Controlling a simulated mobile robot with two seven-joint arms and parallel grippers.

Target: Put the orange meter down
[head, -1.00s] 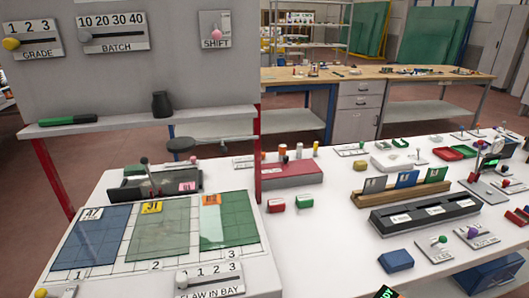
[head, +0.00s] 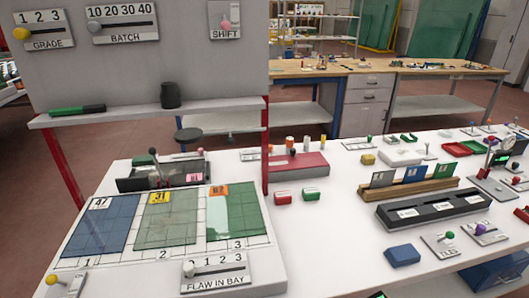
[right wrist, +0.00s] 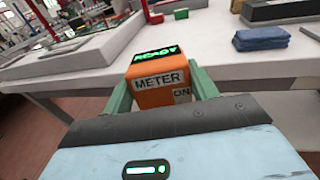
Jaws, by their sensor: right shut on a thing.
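The orange meter (right wrist: 160,82) has a dark top display with green "READY" text and labels reading "METER" and "ON". In the right wrist view my right gripper (right wrist: 160,92) is shut on it, with one green finger on each side. The meter is held in front of the white table's edge (right wrist: 222,64); I cannot tell its exact height against the tabletop. In the head view only a dark sliver shows at the bottom edge, probably the meter's top. My left gripper is in neither current view.
A folded blue cloth (head: 402,255) lies near the table's front, left of a lever plate (head: 440,244). Behind are a black slotted holder (head: 415,212) and a wooden rack (head: 410,192). The flaw board (head: 150,256) with glass panes stands left. White table between them (head: 335,240) is clear.

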